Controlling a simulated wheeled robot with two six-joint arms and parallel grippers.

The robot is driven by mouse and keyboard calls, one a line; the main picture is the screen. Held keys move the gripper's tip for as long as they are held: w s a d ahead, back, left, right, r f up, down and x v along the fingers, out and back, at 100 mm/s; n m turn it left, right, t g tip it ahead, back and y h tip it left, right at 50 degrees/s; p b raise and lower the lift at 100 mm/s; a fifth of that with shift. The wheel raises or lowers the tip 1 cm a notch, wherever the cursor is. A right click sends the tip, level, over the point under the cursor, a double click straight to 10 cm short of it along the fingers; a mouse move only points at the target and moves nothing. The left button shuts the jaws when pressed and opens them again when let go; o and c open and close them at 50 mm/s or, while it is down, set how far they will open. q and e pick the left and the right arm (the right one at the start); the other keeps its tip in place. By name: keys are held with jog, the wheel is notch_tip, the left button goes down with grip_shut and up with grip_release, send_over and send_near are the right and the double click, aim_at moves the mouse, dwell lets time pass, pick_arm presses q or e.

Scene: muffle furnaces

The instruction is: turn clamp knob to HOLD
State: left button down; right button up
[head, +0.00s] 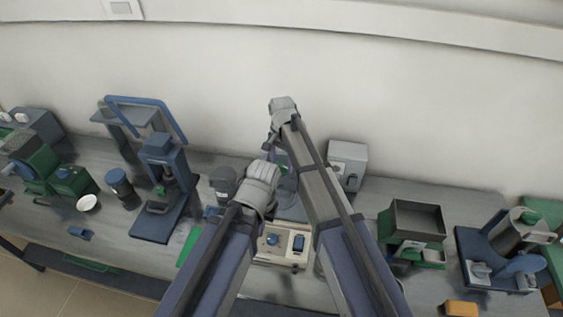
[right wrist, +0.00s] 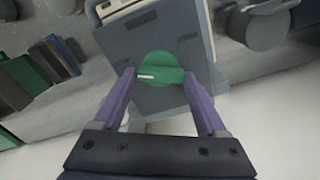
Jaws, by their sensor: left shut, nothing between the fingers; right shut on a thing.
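The clamp knob (right wrist: 161,69) is a round green disc with a short white mark on its left part, on the face of a grey-blue device (right wrist: 165,102). My right gripper (right wrist: 161,76) has its two purple fingers on either side of the knob and is shut on it. In the head view a bit of green knob (head: 284,169) shows beside my right gripper (head: 271,153); my arm partly hides the device. My left gripper (head: 214,208) is lower and to the left, shut and empty, with its fingers hard to make out. Any HOLD lettering is too small to read.
A beige control box (head: 281,243) stands in front, partly behind my arms. A blue press (head: 163,190) stands left and a grey box (head: 347,163) right. An open dark tray (head: 416,219) is farther right. The wall is close behind the bench.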

aim_at(281, 164)
jog(key=o, duration=1.3)
jog(key=shift+r, duration=0.15)
notch_tip(281, 164, up, 8)
jog(key=p, duration=0.8)
jog(key=shift+f, duration=0.2)
